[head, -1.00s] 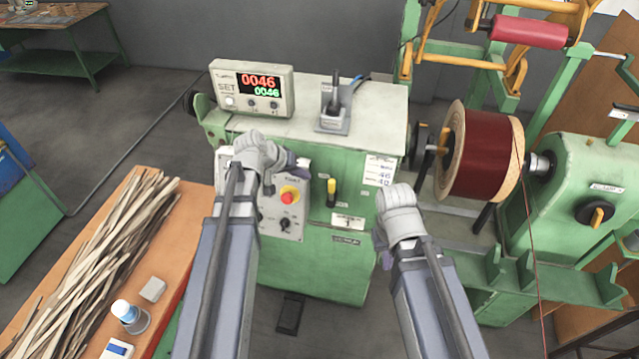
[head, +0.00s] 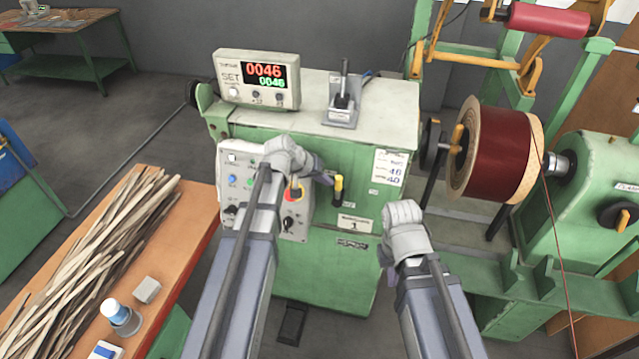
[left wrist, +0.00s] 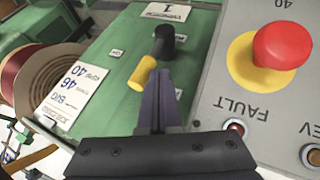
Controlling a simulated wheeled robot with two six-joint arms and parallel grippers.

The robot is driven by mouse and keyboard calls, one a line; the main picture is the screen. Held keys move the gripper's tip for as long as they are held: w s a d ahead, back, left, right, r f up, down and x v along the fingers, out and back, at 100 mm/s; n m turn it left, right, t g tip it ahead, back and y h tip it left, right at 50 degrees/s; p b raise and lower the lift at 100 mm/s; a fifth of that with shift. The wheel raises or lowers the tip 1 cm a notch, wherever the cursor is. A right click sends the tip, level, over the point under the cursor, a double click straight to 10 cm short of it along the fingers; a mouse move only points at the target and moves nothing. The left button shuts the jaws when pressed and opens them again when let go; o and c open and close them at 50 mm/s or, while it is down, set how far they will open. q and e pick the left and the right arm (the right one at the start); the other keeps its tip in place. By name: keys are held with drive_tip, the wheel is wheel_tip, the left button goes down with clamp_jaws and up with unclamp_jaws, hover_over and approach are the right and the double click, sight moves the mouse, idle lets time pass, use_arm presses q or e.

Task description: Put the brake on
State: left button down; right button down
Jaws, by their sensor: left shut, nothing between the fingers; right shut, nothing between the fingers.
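The brake appears to be the small yellow-and-black lever (head: 338,190) on the front of the green cabinet (head: 345,265), right of the grey control panel. Its yellow end is up and its black end is down in the head view. In the left wrist view, which sees the panel upside down, the lever (left wrist: 143,72) is just beyond the fingertips. My left gripper (head: 326,178) is shut and empty, its tips close beside the lever's yellow end; I cannot tell whether they touch. My right gripper (head: 385,256) is shut and empty, in front of the cabinet's right side.
The control panel has a red stop button (left wrist: 283,47) on a yellow base, near the left gripper. A counter box (head: 257,80) and a small joystick unit (head: 342,103) stand on the cabinet. A dark red coil (head: 500,155) is at right, a wood-strip table (head: 190,225) at left.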

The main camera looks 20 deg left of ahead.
sight(338, 182)
use_arm(q)
drive_tip(key=shift+d, duration=0.1)
idle(0.3)
drive_tip(key=shift+d+y+p, duration=0.35)
drive_tip(key=shift+y+p, duration=0.05)
drive_tip(key=shift+p, duration=0.05)
drive_tip(key=shift+d+r, duration=0.1)
drive_tip(key=shift+d+r+m+y+p, duration=0.2)
drive_tip(key=shift+d+m+y+p, duration=0.2)
drive_tip(key=shift+d+y+p, duration=0.5)
drive_tip(key=d+f+m+y+b, duration=0.1)
drive_tip(key=d+f+y+b, duration=0.2)
drive_tip(key=d+y, duration=0.3)
drive_tip(key=shift+d+b, duration=0.7)
drive_tip(key=shift+d, duration=0.3)
drive_tip(key=shift+s+d+f+m, duration=0.1)
drive_tip(key=shift+s+m, duration=0.05)
drive_tip(key=shift+m, duration=0.15)
